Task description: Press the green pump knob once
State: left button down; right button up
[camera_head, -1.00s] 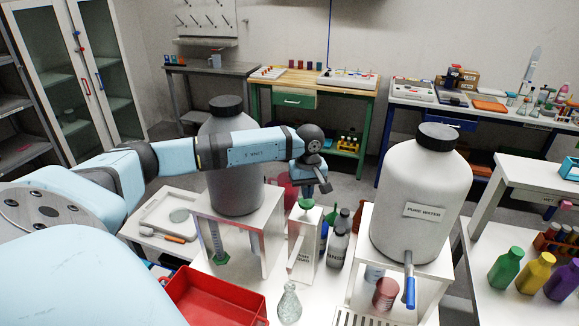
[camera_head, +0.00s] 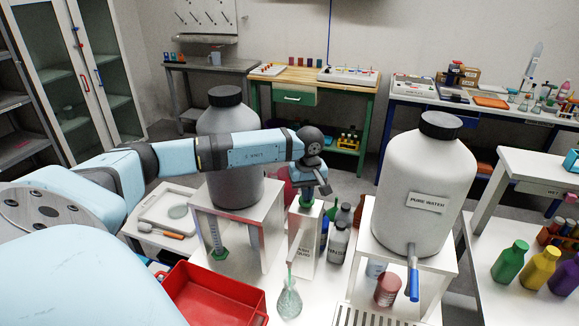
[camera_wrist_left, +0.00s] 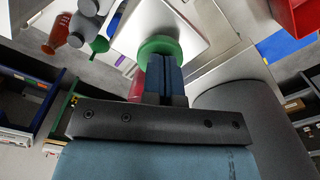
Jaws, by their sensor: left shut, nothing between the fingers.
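The green pump knob (camera_head: 306,201) sits on top of a white dispenser box (camera_head: 306,240) on the white bench. My left gripper (camera_head: 309,189) is shut and empty, pointing down at the knob. Its fingertips overlap the knob's top in the head view and partly hide it. In the left wrist view, the shut blue fingers (camera_wrist_left: 166,78) end against the green knob (camera_wrist_left: 159,46), and they appear to touch it. A clear flask (camera_head: 289,299) stands in front of the dispenser, below its spout. A thin pale green line runs from the spout towards the flask. My right gripper is not in view.
A large white bottle labelled pure water (camera_head: 424,195) stands on a stand to the right. A grey bottle (camera_head: 230,178) on a white stand (camera_head: 235,225) is close on the left, behind my arm. Small grey bottles (camera_head: 339,238) stand beside the dispenser. A red tray (camera_head: 213,294) lies in front.

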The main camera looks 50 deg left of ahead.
pick_arm(q)
jog(key=shift+f, duration=0.35)
jog(key=shift+r, duration=0.1)
jog(key=shift+r+p, duration=0.95)
jog(key=shift+r, duration=1.4)
notch_tip(320, 180, up, 6)
jog(key=p, duration=0.2)
